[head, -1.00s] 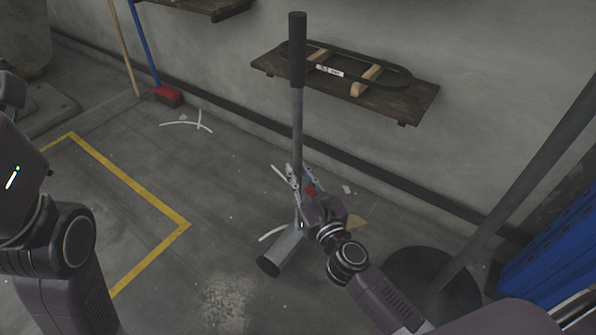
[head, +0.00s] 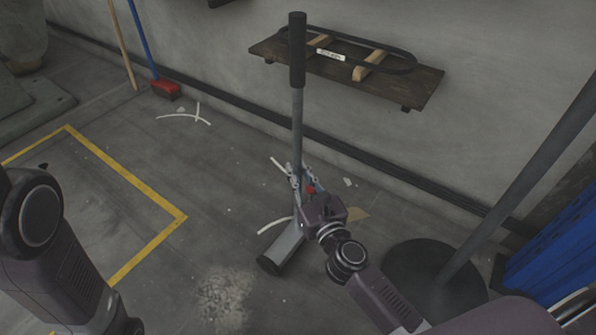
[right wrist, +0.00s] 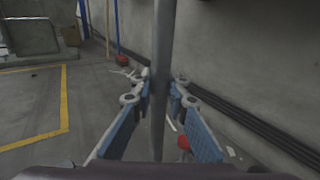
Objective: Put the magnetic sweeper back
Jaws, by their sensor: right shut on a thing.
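The magnetic sweeper stands upright in the head view, with a dark grip at the top, a grey pole (head: 298,130) and a grey cylindrical head (head: 282,248) low down. My right gripper (head: 297,180) is shut on the lower part of the pole. In the right wrist view the pole (right wrist: 159,85) runs between the blue-padded fingers of the gripper (right wrist: 158,112). Whether the head touches the floor is hard to tell. My left arm shows at the left edge of the head view, but its gripper is out of view.
A wooden wall shelf (head: 420,88) holds a black belt. A post on a round dark base (head: 400,270) stands at right beside a blue object (head: 550,245). A red broom (head: 166,88) leans at the back left. Yellow floor lines (head: 130,180) mark open floor at left.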

